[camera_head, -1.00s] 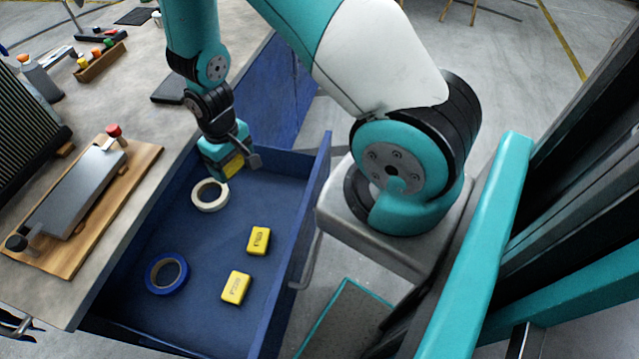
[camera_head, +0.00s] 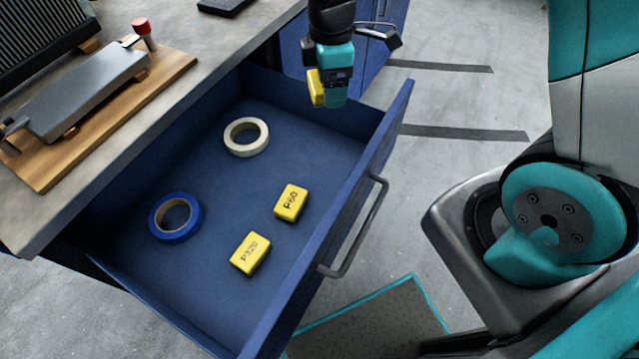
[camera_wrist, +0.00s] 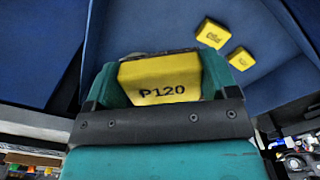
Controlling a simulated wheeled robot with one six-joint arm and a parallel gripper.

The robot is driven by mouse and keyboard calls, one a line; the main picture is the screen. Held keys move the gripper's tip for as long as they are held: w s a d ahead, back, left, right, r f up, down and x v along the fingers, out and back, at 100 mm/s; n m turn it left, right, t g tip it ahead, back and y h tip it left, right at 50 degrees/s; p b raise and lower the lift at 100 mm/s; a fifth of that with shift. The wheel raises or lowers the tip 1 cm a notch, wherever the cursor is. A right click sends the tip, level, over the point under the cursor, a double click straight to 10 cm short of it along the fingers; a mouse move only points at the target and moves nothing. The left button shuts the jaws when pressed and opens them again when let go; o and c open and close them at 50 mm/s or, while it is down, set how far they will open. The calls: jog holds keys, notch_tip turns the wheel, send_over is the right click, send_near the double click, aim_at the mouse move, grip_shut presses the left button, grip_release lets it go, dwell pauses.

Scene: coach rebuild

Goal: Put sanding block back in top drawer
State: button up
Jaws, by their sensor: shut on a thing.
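My gripper (camera_head: 318,90) is shut on a yellow sanding block (camera_head: 314,88) over the far end of the open blue drawer (camera_head: 290,135). In the wrist view the held sanding block (camera_wrist: 160,80) reads P120 and sits between the teal fingers. Two more yellow blocks lie apart on the drawer floor: one marked P60 (camera_head: 291,202) and one marked P320 (camera_head: 250,254). Both also show in the wrist view, at the upper right. The held block appears to be above the drawer floor; its exact height is hard to tell.
A white tape roll (camera_head: 246,137) and a blue tape roll (camera_head: 176,218) lie in the drawer. The workbench (camera_head: 190,85) borders it on the left, with a wooden board (camera_head: 130,125) and metal tool. The drawer handle (camera_head: 360,235) sticks out at right. The drawer's middle floor has free room.

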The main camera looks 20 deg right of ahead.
aim_at(321, 165)
jog(key=n+b, duration=0.1)
jog(key=a+f+n+b, duration=0.1)
jog(key=n, duration=0.1)
jog(key=s+a+n+b, duration=0.1)
jog(key=n, duration=0.1)
jog(key=shift+f+b, duration=0.15)
jog(key=shift+b, duration=0.25)
notch_tip(321, 165, down, 20)
jog(key=b, duration=0.2)
jog(key=shift+r+b, duration=0.25)
jog(key=shift+b, duration=0.15)
jog(key=shift+f, duration=0.1)
jog(key=o, duration=0.9)
jog(key=shift+c, duration=0.2)
notch_tip(321, 165, up, 12)
jog(key=p, duration=0.2)
jog(key=s+a+r+m+y, duration=0.2)
jog(key=s+r+m, duration=0.4)
jog(key=s+r, duration=0.2)
jog(key=s+a+r+m+y, duration=0.2)
jog(key=s+a+r+m, duration=0.1)
jog(key=s+r+m, duration=0.4)
jog(key=s+r, duration=0.2)
jog(key=s, duration=0.1)
jog(key=shift+s+a+r, duration=0.2)
jog(key=shift+s+a, duration=0.1)
jog(key=shift+s, duration=0.1)
